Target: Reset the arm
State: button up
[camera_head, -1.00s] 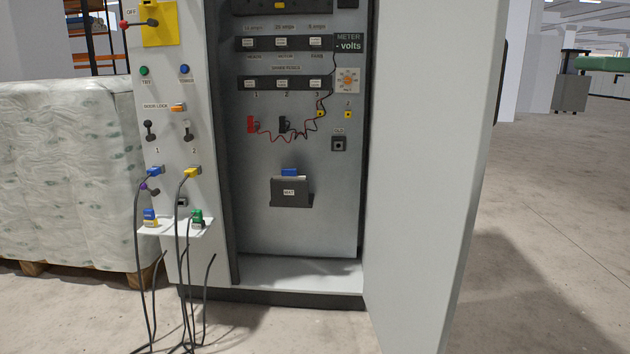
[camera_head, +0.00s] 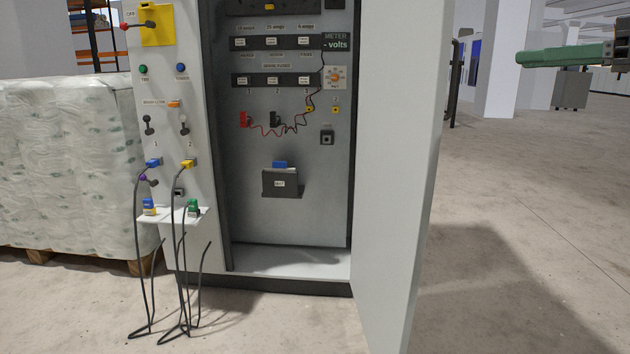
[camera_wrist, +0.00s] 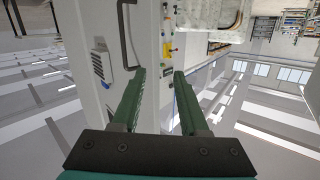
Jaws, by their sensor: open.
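My gripper (camera_wrist: 158,98) shows in the wrist view with its two green fingers apart and nothing between them. That view is turned, and the cabinet (camera_wrist: 95,50) with a dark handle on its grey side fills the area beyond the fingers.
Inside the cabinet are fuse rows (camera_head: 270,80), a red probe (camera_head: 245,119) and a black holder (camera_head: 281,183). Cables (camera_head: 140,260) hang from the left panel to the floor. A wrapped pallet load (camera_head: 65,165) stands at the left. Floor (camera_head: 530,220) right of the door is clear.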

jog(key=a+f+g+h+p, duration=0.1)
jog(key=a+f+g, duration=0.3)
jog(key=a, duration=0.7)
jog(key=a+f+g+h+p, duration=0.1)
jog(key=a+f+g, duration=0.35)
jog(key=a, duration=0.75)
jog(key=s+a+f+m+g+h+p, duration=0.1)
jog(key=s+a+f+h, duration=0.15)
jog(key=f, duration=0.55)
jog(key=s+a+f+m+h+p, duration=0.1)
jog(key=s+a+f, duration=0.25)
jog(key=f, duration=0.35)
jog(key=s+d+f+m+g+h+p, duration=0.1)
jog(key=s+d+f, duration=0.3)
jog(key=s+f, duration=0.5)
jog(key=s+d+f+m+g+h+p, duration=0.1)
jog(key=s+d+f+m+g+h, duration=0.3)
jog(key=s+f, duration=0.5)
notch_tip(320, 180, down, 4)
jog(key=shift+s+d, duration=0.15)
jog(key=shift+d, duration=0.05)
